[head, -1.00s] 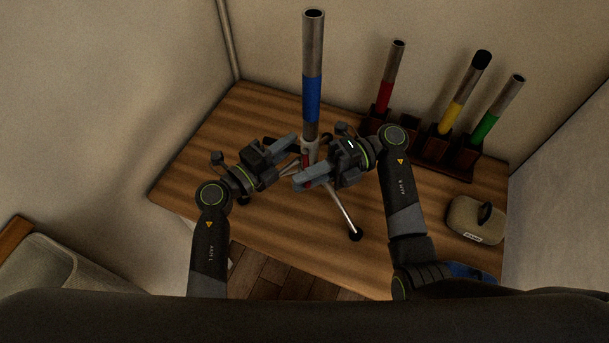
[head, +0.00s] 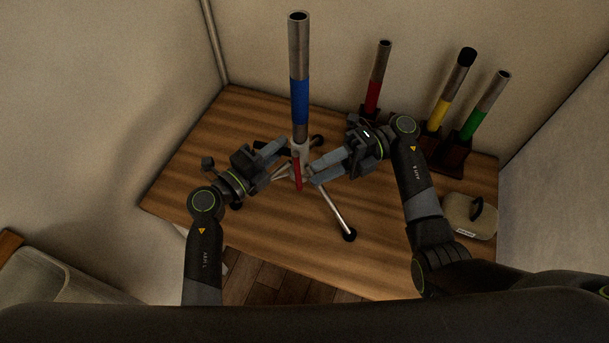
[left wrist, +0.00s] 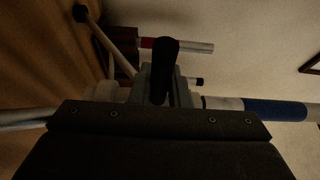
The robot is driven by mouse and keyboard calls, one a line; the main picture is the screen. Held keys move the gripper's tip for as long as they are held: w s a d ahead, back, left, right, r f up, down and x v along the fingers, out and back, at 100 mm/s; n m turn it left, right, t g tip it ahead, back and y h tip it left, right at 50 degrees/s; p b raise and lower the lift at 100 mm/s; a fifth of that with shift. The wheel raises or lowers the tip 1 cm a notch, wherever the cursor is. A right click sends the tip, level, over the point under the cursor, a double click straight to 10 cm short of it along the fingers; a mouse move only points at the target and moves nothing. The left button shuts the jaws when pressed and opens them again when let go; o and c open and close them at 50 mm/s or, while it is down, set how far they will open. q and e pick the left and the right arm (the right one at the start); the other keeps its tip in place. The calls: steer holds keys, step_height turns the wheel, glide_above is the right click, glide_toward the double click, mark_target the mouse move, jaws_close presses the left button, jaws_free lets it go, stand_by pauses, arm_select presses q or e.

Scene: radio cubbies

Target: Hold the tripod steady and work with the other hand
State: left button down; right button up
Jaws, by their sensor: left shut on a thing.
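The tripod stands on the wooden table, with one leg (head: 327,205) pointing to the front right. An upright metal pole with a blue band (head: 299,95) rises from its grey collar, and it also shows in the left wrist view (left wrist: 275,110). A red part (head: 297,172) hangs at the front of the collar. My left gripper (head: 284,150) is shut on the tripod at its collar, from the left; the exact contact is partly hidden. My right gripper (head: 317,170) is open and empty, just right of the red part.
A dark rack (head: 452,154) at the back right holds tubes with red (head: 372,97), yellow (head: 438,113) and green (head: 473,122) bands. The yellow one has a black top. A beige case with a dark handle (head: 470,217) lies at the right. The table's front middle is clear.

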steer(key=v, duration=0.6)
steer(key=shift+d+f, duration=0.1)
steer(key=shift+d, duration=0.05)
steer(key=m+t+y, duration=0.1)
steer(key=m+t, duration=0.8)
steer(key=t, duration=0.5)
glide_toward(299, 180)
steer(key=shift+f+x, duration=0.15)
steer(key=shift+x, duration=1.5)
steer(key=shift+f+x, duration=0.15)
steer(key=shift+x, duration=1.55)
steer(key=shift+f+x, duration=0.15)
steer(key=shift+x, duration=1.5)
steer(key=shift+c, duration=0.2)
jaws_close()
